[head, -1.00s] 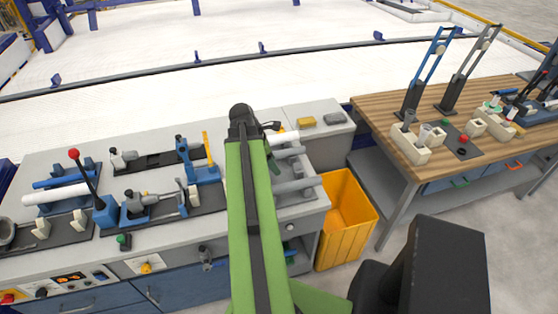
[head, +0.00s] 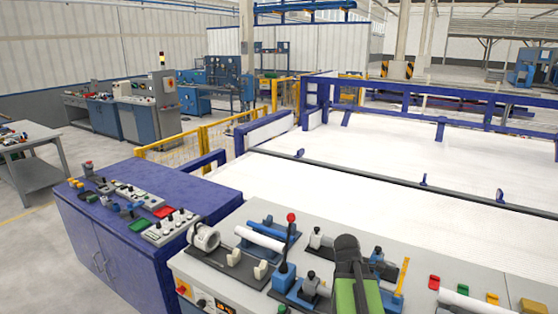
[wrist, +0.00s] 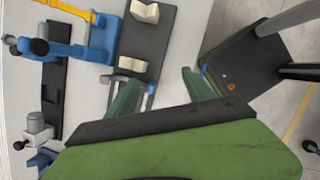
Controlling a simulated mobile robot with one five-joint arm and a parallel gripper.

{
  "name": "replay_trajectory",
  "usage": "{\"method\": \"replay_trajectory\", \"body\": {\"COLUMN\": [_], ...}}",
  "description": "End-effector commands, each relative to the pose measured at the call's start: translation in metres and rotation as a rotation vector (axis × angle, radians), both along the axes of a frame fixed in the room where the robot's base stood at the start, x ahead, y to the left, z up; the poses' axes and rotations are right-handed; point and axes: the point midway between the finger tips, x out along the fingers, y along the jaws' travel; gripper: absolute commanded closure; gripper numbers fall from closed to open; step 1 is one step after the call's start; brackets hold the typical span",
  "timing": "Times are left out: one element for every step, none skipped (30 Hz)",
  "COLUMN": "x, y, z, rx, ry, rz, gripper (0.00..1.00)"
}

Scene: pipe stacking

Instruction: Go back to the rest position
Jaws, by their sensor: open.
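In the wrist view my gripper (wrist: 160,88) has its two green fingers spread apart, with nothing held between them. In the head view my green arm with a dark end shows at the bottom, over the grey workbench (head: 228,262); the fingers cannot be made out there. A white pipe (head: 260,238) lies on a fixture at the left of the bench. Another white pipe (head: 472,306) lies at the lower right. A dark plate with cream holder blocks (wrist: 134,67) is just beyond the fingers in the wrist view.
A blue clamp (wrist: 80,48) with a yellow handle is at the wrist view's upper left. A red-knobbed lever (head: 290,218) stands upright near my arm. A blue cabinet (head: 90,235) with controls adjoins the bench. Open floor (head: 40,275) lies at the left.

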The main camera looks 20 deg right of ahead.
Motion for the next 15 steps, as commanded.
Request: {"method": "replay_trajectory", "body": {"x": [0.022,0.032,0.043,0.05,0.056,0.063,0.066,0.068,0.07,0.071,0.07,0.069,0.068,0.067,0.065], "y": [0.042,0.066,0.096,0.119,0.14,0.169,0.189,0.209,0.235,0.254,0.271,0.288,0.297,0.302,0.305], "z": [-0.009,-0.013,-0.016,-0.019,-0.022,-0.025,-0.027,-0.029,-0.032,-0.034,-0.036,-0.037,-0.037,-0.037,-0.037], "rx": [0.015,0.026,0.04,0.053,0.066,0.084,0.098,0.113,0.134,0.15,0.166,0.185,0.196,0.207,0.217], "ry": [-0.022,-0.037,-0.059,-0.075,-0.09,-0.11,-0.125,-0.139,-0.157,-0.17,-0.183,-0.198,-0.208,-0.216,-0.227], "rz": [0.028,0.027,0.019,0.006,-0.011,-0.039,-0.066,-0.099,-0.155,-0.205,-0.264,-0.351,-0.423,-0.498,-0.605], "gripper": [0.39,0.39,0.39,0.39,0.39,0.39,0.39,0.39,0.39,0.39,0.39,0.39,0.39,0.39,0.39]}}
